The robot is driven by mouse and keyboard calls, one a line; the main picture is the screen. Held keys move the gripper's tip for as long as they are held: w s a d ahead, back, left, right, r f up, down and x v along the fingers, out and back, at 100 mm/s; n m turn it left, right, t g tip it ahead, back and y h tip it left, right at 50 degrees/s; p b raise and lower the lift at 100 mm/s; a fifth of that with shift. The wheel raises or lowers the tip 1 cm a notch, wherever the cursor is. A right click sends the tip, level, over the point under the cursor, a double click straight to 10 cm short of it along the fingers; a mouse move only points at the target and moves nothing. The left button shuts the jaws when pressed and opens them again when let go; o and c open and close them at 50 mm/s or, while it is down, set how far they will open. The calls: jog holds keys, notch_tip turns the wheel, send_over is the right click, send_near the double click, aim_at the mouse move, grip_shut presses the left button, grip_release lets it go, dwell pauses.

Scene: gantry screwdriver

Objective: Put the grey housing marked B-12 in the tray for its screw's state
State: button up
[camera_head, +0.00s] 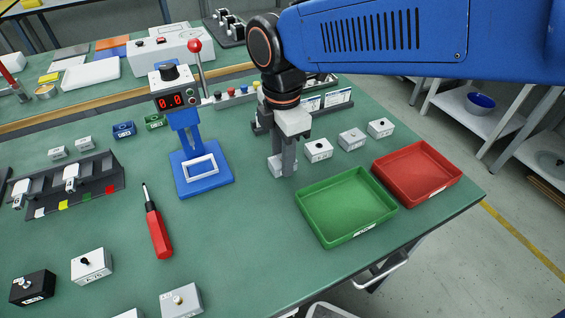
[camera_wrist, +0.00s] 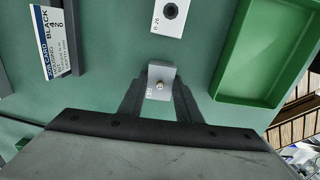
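My gripper (camera_head: 283,168) points down at the table behind the green tray (camera_head: 328,238). Its fingers (camera_wrist: 160,95) close on both sides of a small grey housing (camera_wrist: 162,74) with a brass-coloured screw on top. The housing's label is too small to read surely. In the head view the same grey housing (camera_head: 276,168) shows low between the fingers, partly hidden; I cannot tell whether it touches the table. The green tray, also in the wrist view (camera_wrist: 219,60), looks empty. The red tray (camera_head: 417,198) stands to its right and also looks empty.
Several pale housings (camera_head: 318,150) stand right of my gripper, behind the trays. A blue stand with a red display (camera_head: 170,101) is on the left. A red screwdriver (camera_head: 158,233) lies in front of it. More housings (camera_head: 91,265) stand at the front left. A job card (camera_wrist: 52,38) stands nearby.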

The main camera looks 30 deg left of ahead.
jog(key=shift+r, duration=3)
jog(key=shift+s, duration=0.15)
